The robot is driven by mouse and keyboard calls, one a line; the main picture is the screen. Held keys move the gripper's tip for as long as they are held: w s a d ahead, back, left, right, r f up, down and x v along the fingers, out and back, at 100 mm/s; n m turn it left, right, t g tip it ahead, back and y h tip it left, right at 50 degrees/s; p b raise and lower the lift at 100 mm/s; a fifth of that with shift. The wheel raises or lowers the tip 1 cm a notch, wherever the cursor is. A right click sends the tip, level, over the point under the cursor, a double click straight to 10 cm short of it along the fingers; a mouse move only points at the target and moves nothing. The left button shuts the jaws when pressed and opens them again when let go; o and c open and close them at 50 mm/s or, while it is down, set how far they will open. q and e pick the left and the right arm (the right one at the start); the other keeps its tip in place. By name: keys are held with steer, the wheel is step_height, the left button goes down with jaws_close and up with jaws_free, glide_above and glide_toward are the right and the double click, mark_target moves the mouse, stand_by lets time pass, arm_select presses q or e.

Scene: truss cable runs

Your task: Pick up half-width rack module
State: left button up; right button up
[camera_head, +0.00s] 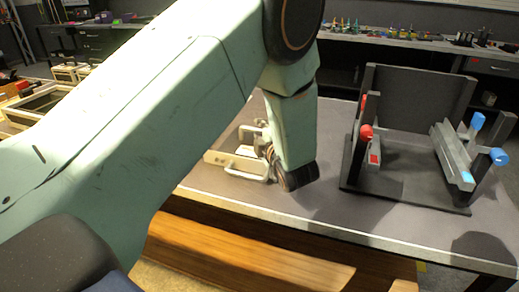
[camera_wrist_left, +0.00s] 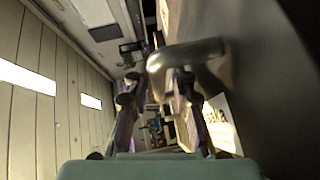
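The half-width rack module seems to be the cream, flat piece with a pale handle (camera_head: 222,160) on the grey table, partly hidden behind my left arm. My left gripper (camera_head: 265,150) is at its right end, close to the handle. In the left wrist view, a thick, rounded metal handle (camera_wrist_left: 188,52) lies just ahead of the fingertips of my left gripper (camera_wrist_left: 155,92), nearer the right finger. The two fingers stand apart with a gap between them. I cannot tell whether the handle is touched. My right gripper is not in view.
A dark rack frame (camera_head: 418,90) with red and blue knobs stands on the table at the right. A grey bar (camera_head: 450,152) leans inside it. The table's front edge (camera_head: 330,228) runs below my gripper. Wooden frames (camera_head: 45,100) lie at the far left.

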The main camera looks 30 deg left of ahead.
arm_select(q)
steer(key=shift+s+d+r, duration=0.15)
steer(key=shift+s+r, duration=0.05)
steer(key=shift+s, duration=0.05)
steer(key=shift+c, duration=1.3)
steer(key=shift+w+f, duration=0.1)
jaws_close()
